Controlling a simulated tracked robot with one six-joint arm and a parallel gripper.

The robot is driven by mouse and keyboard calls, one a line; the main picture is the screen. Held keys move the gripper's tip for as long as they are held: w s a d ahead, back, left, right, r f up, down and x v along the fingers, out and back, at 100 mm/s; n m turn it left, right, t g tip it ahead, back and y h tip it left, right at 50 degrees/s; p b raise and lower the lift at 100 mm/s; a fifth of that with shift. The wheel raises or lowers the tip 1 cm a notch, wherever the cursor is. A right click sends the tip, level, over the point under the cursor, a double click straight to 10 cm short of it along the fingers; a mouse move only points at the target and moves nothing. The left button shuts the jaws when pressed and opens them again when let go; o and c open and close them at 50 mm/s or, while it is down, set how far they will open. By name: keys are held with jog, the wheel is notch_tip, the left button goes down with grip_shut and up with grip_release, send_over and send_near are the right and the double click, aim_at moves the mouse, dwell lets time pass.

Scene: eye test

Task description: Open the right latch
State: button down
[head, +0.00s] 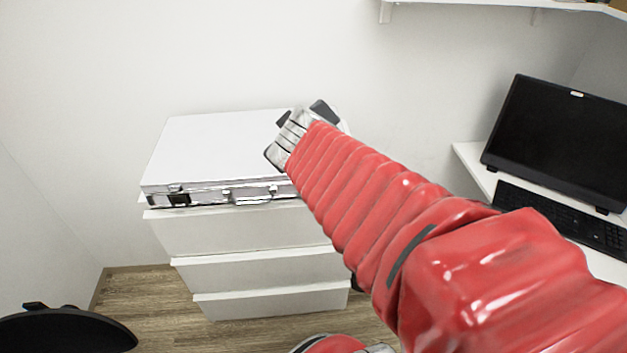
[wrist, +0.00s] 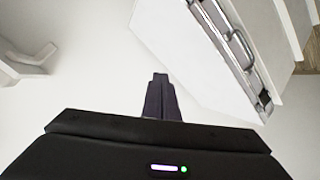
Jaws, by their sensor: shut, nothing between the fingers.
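A white case with a metal-edged front (head: 215,145) lies flat with its lid shut on a drawer unit. Its right latch (head: 273,190) is a small metal piece on the front face, right of the handle (head: 247,197). The left latch (head: 176,190) is near the left front corner. Whether the latches are open is too small to tell. In the wrist view the case (wrist: 185,55) is at the upper right; I cannot tell the right latch there. My gripper (wrist: 160,77) is shut and empty, apart from the case in that view. In the head view my arm hides the case's right end.
The white drawer unit (head: 240,235) stands against the wall under the case. At right a desk holds a monitor (head: 560,140) and a keyboard (head: 565,218). A white shelf (head: 470,8) is above. A black round object (head: 65,332) is at lower left.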

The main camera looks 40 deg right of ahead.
jog(key=w+d+f+n+t+y, duration=0.1)
jog(key=w+d+f+n+y, duration=0.15)
jog(key=d+n, duration=0.3)
jog(key=s+f+n+g+y, duration=0.3)
jog(key=s+f+y, duration=0.2)
jog(key=s+f, duration=0.5)
jog(key=s, duration=0.4)
jog(key=shift+s+d+f, duration=0.15)
jog(key=shift+s+f, duration=0.05)
jog(key=shift+f, duration=0.1)
